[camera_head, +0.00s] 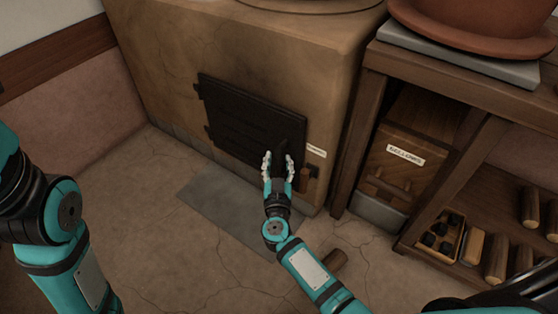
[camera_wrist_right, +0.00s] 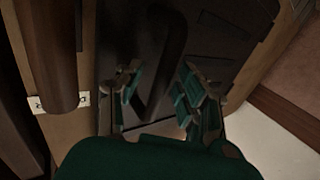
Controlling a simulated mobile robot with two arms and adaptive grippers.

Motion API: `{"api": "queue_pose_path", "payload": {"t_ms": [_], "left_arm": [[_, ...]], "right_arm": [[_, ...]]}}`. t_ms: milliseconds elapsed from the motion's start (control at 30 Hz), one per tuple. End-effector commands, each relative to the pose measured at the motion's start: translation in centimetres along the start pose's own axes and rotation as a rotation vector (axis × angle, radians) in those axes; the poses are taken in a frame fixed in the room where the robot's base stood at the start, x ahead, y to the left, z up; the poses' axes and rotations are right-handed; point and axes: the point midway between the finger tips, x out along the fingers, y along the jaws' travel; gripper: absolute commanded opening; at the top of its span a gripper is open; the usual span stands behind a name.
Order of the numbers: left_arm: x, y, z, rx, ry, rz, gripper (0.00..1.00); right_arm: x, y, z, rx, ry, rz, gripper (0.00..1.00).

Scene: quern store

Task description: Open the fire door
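The fire door (camera_head: 240,112) is a dark metal panel, shut flush in the front of the tan clay stove. It also fills much of the right wrist view (camera_wrist_right: 222,48). A dark upright handle bar (camera_wrist_right: 168,55) stands on it near its right edge. My right gripper (camera_head: 279,162) is in front of the door's lower right part. In the right wrist view its fingers (camera_wrist_right: 160,95) are spread, with the handle bar showing between and beyond them; I cannot tell whether they touch it. My left arm shows at the left of the head view; its gripper is out of frame.
A wooden cylinder (camera_wrist_right: 48,55) is close beside the gripper, by a small white label (camera_head: 316,150). A grey plate (camera_head: 215,205) lies on the floor before the stove. A wooden shelf unit (camera_head: 352,130) with a drawer and rollers stands at right. Floor at left is clear.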

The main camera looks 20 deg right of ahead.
Motion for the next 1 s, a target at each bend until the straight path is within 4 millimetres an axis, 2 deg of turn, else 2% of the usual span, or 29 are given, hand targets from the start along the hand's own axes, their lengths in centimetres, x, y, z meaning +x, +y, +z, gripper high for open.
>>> {"api": "queue_pose_path", "payload": {"t_ms": [133, 433, 1000], "left_arm": [[0.03, 0.00, -0.01, 0.000, 0.000, 0.000, 0.40], [0.03, 0.01, -0.04, 0.000, 0.001, 0.000, 0.40], [0.02, 0.01, -0.02, -0.001, 0.000, 0.000, 0.40]], "right_arm": [[0.00, -0.01, -0.04, 0.000, 0.000, 0.000, 0.38], [0.00, 0.01, -0.01, 0.000, 0.000, 0.000, 0.00], [-0.01, 0.19, 0.06, 0.000, -0.001, 0.005, 0.00]]}}
